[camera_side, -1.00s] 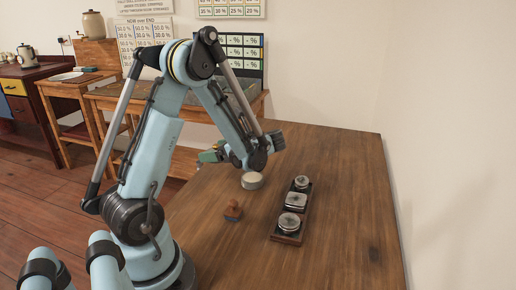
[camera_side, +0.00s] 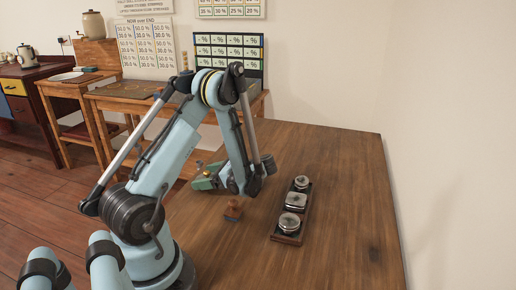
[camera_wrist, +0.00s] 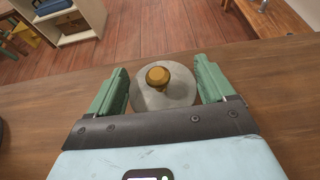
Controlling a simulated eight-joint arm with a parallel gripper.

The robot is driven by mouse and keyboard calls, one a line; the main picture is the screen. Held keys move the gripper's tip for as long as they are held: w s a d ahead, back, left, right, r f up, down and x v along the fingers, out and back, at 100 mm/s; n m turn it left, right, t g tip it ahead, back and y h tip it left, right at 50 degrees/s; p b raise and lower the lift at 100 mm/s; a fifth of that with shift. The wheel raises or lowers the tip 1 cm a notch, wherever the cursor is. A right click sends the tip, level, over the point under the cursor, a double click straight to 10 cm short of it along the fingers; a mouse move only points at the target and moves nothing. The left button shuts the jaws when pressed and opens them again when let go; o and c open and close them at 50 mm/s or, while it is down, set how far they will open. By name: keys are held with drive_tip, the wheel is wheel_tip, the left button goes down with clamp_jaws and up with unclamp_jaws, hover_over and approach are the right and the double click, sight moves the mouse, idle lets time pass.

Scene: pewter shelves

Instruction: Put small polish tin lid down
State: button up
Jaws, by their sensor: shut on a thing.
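My gripper (camera_wrist: 164,92) has its two green fingers shut on a round grey lid with a brass knob (camera_wrist: 158,76), seen from above in the wrist view. I take this as the small polish tin lid. In the side view my gripper (camera_side: 206,180) is low over the left part of the wooden table, and the lid cannot be made out there. The pale round tin seen earlier on the table is hidden behind my wrist now. Whether the lid touches anything below is not clear.
A dark tray (camera_side: 275,237) on the table (camera_side: 340,200) holds three lidded metal tins (camera_side: 296,203) in a row. The table's right side is clear. The wrist view shows the table edge and floor beyond.

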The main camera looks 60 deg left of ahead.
drive_tip(key=shift+f, duration=0.35)
drive_tip(key=o, duration=1.2)
drive_tip(key=shift+c, duration=0.2)
